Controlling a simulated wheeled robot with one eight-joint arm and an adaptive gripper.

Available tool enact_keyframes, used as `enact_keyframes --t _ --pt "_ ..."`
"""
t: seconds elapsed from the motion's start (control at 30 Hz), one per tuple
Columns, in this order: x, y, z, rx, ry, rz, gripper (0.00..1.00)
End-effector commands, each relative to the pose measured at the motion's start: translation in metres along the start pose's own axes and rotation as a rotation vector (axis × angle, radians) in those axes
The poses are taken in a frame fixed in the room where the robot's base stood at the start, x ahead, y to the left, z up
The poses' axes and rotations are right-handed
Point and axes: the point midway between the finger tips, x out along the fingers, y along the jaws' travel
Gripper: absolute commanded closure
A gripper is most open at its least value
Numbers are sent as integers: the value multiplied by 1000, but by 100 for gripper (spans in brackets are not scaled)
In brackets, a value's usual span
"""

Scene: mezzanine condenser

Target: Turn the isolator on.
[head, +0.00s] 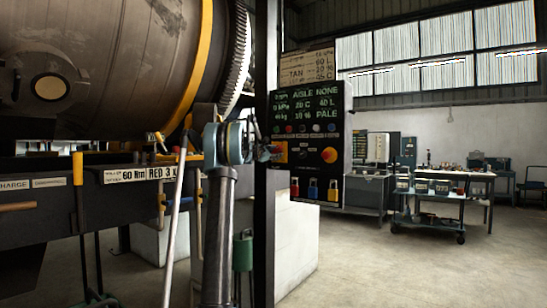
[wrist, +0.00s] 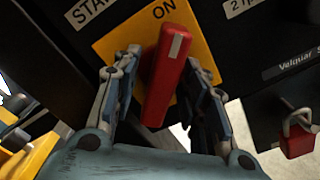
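The isolator is a red handle (wrist: 168,75) with a white stripe on a yellow plate (wrist: 118,45). The word ON is printed on the plate, just above and left of the handle's striped end. The handle stands tilted in the wrist view, its upper end leaning right. My gripper (wrist: 163,75) is open, one finger on each side of the handle. A gap shows at the left finger; the right finger is close, and I cannot tell whether it touches. In the head view my gripper (head: 268,152) is at the panel's left side and hides most of the isolator plate (head: 281,152).
A red padlock (wrist: 298,135) hangs at right in the wrist view. A dark post (head: 265,230) stands by my arm. Open floor (head: 370,260) lies right.

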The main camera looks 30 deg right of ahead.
Motion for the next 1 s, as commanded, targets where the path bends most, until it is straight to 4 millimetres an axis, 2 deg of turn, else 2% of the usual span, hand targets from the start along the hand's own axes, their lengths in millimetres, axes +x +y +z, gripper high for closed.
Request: enact_keyframes --t 0.17,0.6,0.8,1.0 --pt "-17 1 -1 0 2 1 60" --pt "-94 1 -3 -1 3 2 60" --pt "-114 1 -3 -1 2 1 60" --pt "-118 1 -3 -1 2 1 60"
